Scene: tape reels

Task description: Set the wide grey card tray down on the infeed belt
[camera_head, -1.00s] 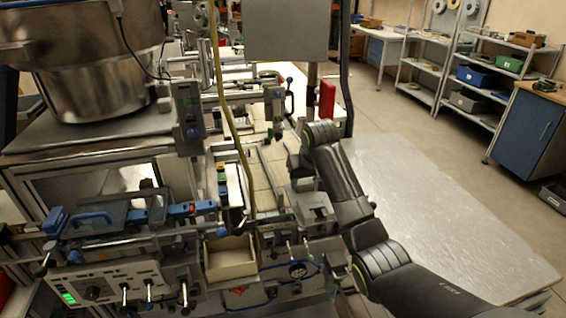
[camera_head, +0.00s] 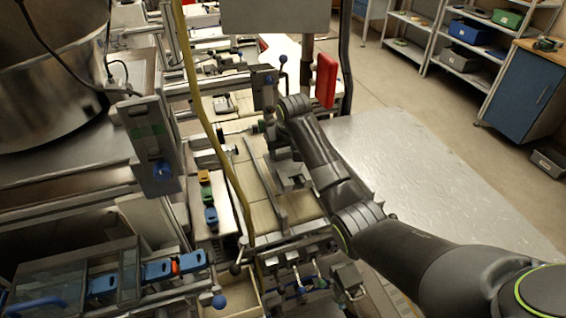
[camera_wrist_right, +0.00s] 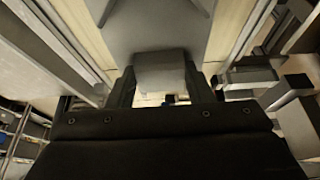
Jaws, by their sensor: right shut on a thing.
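In the right wrist view my right gripper (camera_wrist_right: 160,90) is shut on a pale grey block that joins a flat grey piece, which I take for the wide grey card tray (camera_wrist_right: 150,35). Beige strips show on both sides of it. I cannot tell whether the tray touches the surface below. In the head view my right gripper (camera_head: 275,132) is at the far end of my black arm, small and partly hidden. The tray cannot be made out there. The beige surface, apparently the infeed belt (camera_head: 262,215), runs beside it with a grey bar along it. My left gripper is out of view.
A yellow hose (camera_head: 205,115) hangs in front of the machine. A red panel (camera_head: 326,80) stands just beyond my arm. A large metal bowl (camera_head: 50,75) is at the left. A bare pale tabletop (camera_head: 410,165) lies to the right.

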